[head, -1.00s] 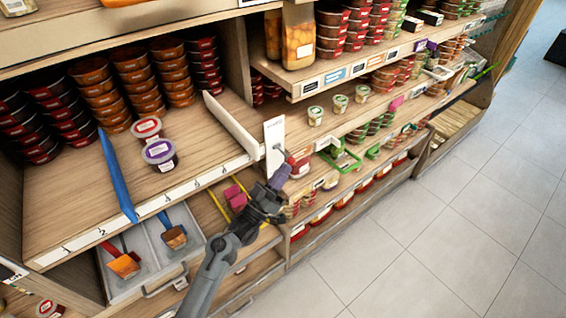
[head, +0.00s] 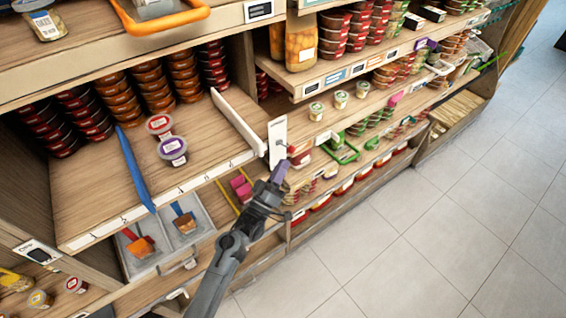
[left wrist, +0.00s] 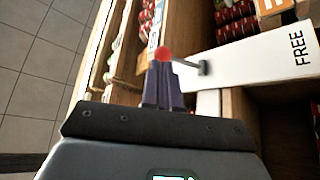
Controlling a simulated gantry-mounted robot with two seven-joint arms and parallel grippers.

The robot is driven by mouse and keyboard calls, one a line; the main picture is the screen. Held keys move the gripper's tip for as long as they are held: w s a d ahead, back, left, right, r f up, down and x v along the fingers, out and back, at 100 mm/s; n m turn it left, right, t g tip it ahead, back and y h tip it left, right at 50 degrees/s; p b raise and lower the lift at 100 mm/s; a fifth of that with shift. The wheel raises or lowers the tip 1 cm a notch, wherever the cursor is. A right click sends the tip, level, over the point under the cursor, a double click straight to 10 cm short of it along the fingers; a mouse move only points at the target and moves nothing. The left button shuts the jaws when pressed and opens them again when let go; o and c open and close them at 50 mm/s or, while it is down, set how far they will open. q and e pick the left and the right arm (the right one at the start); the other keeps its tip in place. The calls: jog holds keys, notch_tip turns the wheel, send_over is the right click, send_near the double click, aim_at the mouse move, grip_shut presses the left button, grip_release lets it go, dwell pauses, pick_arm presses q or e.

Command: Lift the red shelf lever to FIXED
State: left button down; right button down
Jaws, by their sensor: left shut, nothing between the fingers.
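The shelf lever is a thin dark rod with a red ball knob (head: 291,149). It sticks out of a white upright panel (head: 278,142) at the front end of the shelf divider. In the left wrist view the red knob (left wrist: 162,53) shows right at the fingertips, and the panel (left wrist: 255,60) carries the word FREE at one end. A FIXED label is not visible. My left gripper (head: 280,172) is shut and empty, its purple fingers just below the knob. Whether they touch it I cannot tell. My right gripper is out of view.
A slanted wooden shelf (head: 95,205) holds stacked tubs, two loose cups (head: 172,150) and a blue divider (head: 133,168). Below it are trays with scoops (head: 140,244). Shelves of jars and tubs lie to the right. The tiled floor (head: 420,230) in front is clear.

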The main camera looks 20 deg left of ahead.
pick_arm(q)
jog(key=b+v, duration=0.2)
jog(key=v, duration=1)
